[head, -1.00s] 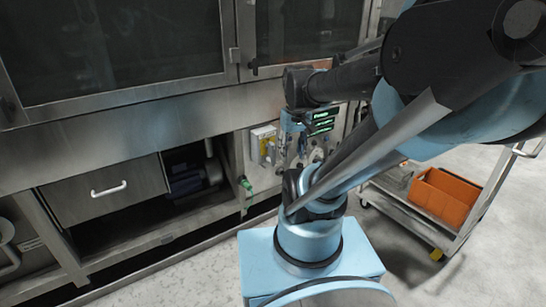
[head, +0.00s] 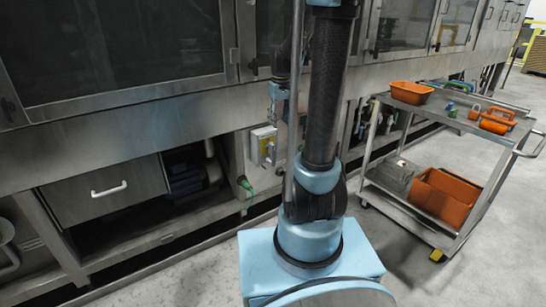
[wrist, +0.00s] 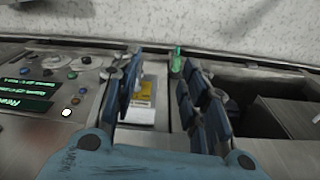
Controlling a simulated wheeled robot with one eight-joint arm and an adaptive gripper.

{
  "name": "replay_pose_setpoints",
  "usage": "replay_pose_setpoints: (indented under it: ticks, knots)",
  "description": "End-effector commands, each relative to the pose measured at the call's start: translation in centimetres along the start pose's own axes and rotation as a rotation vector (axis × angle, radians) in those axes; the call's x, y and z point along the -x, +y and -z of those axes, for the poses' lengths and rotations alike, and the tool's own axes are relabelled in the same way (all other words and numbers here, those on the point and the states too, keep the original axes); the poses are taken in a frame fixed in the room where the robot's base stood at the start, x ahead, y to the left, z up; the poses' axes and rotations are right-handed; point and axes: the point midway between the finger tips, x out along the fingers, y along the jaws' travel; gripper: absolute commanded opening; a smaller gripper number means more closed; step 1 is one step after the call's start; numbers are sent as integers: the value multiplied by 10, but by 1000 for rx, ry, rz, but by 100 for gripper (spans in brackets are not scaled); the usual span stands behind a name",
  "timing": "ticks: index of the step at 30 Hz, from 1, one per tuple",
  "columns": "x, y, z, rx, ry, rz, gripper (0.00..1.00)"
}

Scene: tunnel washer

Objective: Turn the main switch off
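A white box with a yellow label (head: 264,145) is mounted on the machine's front. In the wrist view the box (wrist: 141,103) shows between the finger pads. I cannot tell for sure whether the main switch is on it. A control panel with green-lit displays, buttons and knobs (wrist: 72,75) is at the left of the wrist view; my arm covers it in the head view. My gripper (wrist: 162,78) is open and empty, its blue pads apart. In the head view part of it (head: 277,95) shows above the box, partly behind my arm. I see no contact with the box.
A green nozzle (head: 244,184) hangs beside the box and shows in the wrist view (wrist: 177,60). Left are a drawer (head: 104,188) and an open bay. A metal cart (head: 448,228) with orange bins stands right. Floor between cart and machine is partly clear.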

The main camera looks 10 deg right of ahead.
Motion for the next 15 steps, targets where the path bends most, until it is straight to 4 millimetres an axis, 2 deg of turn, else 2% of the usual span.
replay_pose_setpoints:
  ticks: [3, 15]
  knots:
    - [-12, 9, 29, 24, -10, 4, 40]
    - [-66, 34, 111, 104, -46, 18, 40]
